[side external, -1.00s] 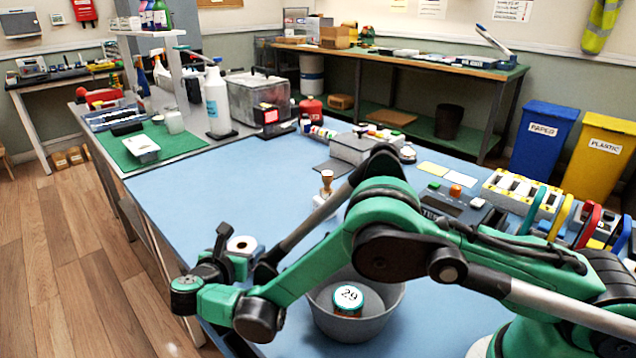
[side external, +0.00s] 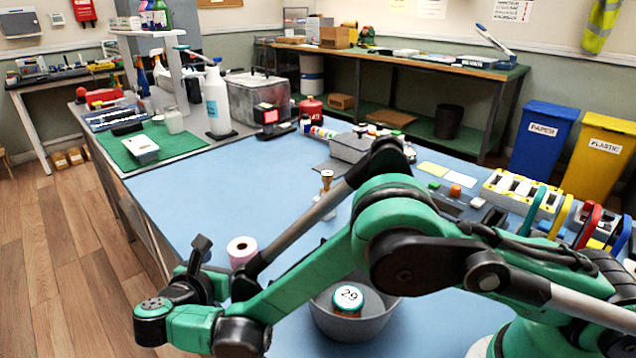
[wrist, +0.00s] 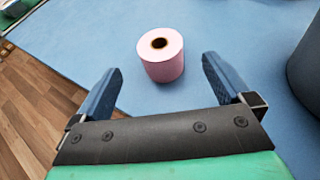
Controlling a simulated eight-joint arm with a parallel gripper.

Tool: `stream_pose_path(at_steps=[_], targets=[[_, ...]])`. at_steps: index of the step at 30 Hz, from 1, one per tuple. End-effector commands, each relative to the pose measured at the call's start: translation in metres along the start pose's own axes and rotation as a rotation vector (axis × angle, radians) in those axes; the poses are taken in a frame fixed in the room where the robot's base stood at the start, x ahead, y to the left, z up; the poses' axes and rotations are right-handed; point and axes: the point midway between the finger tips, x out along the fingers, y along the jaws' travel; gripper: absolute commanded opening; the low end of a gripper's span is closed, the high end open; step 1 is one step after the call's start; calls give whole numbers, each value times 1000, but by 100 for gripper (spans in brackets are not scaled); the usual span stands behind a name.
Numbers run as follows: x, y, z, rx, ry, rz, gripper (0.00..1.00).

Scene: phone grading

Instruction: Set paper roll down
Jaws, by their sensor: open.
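The pink paper roll (wrist: 163,66) stands upright on the blue table top, its dark core hole facing up. In the side external view the roll (side external: 242,251) is just behind my arm, near the table's left edge, its lower part partly hidden. My gripper (wrist: 160,82) is open in the wrist view, its two blue fingers spread wide. The roll lies ahead of and between the fingertips, apart from both. In the side external view my gripper (side external: 203,262) is mostly seen from behind, its fingers unclear.
A grey bowl (side external: 372,327) holding a can marked 29 (side external: 347,298) stands right of the roll. A wooden-handled stamp (side external: 327,183) stands behind it. The table's left edge and floor (wrist: 40,98) are close. The blue table's middle is clear.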

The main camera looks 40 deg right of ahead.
Motion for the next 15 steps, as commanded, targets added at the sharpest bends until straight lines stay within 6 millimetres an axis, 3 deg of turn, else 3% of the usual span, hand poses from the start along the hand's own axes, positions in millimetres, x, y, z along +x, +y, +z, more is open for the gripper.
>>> stream_pose_path(at_steps=[3, 9, 15], targets=[[-27, 0, 0, -2, 0, 3, 98], [-53, 0, 0, -1, 0, 0, 98], [-47, -4, 22, 99, 74, -11, 98]])
